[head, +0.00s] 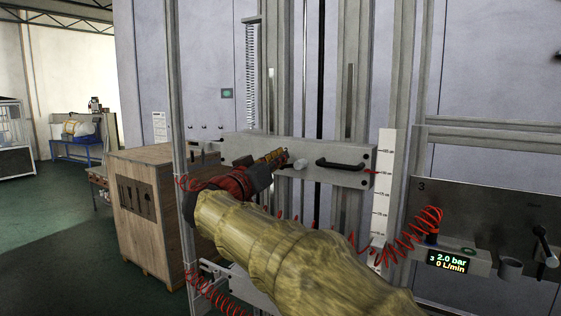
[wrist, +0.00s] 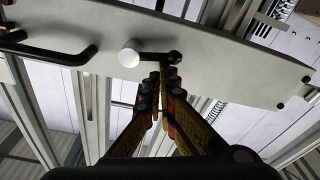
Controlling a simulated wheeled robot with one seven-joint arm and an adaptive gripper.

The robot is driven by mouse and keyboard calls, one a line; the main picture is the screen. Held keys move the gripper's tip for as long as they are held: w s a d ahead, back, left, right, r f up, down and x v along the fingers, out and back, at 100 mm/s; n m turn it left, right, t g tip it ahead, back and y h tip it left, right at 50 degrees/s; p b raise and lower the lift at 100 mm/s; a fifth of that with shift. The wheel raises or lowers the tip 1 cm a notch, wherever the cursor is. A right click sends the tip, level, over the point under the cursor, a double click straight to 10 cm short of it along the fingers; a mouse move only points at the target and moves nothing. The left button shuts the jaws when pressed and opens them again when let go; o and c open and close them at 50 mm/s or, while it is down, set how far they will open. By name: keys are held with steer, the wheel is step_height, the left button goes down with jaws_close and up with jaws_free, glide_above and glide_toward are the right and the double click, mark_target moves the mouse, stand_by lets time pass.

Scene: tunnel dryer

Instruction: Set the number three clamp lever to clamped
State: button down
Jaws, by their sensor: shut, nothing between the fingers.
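My gripper (head: 278,155) is shut and empty in front of the grey crossbeam (head: 230,147). In the wrist view its fingertips (wrist: 163,72) are together just below a short dark lever (wrist: 154,58) with a pale round knob (wrist: 129,54) at its left end and a dark pivot at its right. The lever lies about level along the beam; whether the fingers touch it I cannot tell. In the head view the knob (head: 300,164) shows just right of the fingertips. A panel marked 3 (head: 480,205) at the right has another dark lever (head: 545,246). No label shows on the beam's lever.
A black bar handle (head: 340,163) sits on the beam right of the knob. Coiled red hoses (head: 410,238) hang near the white scale (head: 383,195) and a display (head: 450,262) reading 2.0 bar. A wooden crate (head: 135,215) stands at the left.

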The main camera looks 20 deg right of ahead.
mark_target(282, 167)
steer(key=shift+f+n+b, duration=0.25)
steer(key=shift+n+b, duration=0.15)
steer(key=shift+b, duration=0.2)
step_height(282, 167, down, 2)
steer(key=n+b, duration=0.2)
steer(key=n+y+b, duration=0.1)
steer(key=n+b, duration=0.2)
steer(key=n, duration=0.1)
steer(key=shift+w+a+f+n+t+b, duration=0.1)
steer(key=shift+w+f+n+t+b, duration=0.05)
steer(key=shift+f+n+t+b, duration=0.2)
steer(key=n, duration=0.2)
steer(key=f+n+y+b, duration=0.1)
steer(key=n, duration=0.1)
steer(key=s+n+b, duration=0.1)
steer(key=n, duration=0.1)
steer(key=shift+d+f+n, duration=0.35)
steer(key=shift+f, duration=0.05)
steer(key=shift+f+n, duration=0.1)
steer(key=shift+n, duration=0.2)
steer(key=shift+s+d+f+b, duration=0.1)
steer(key=shift+b, duration=0.2)
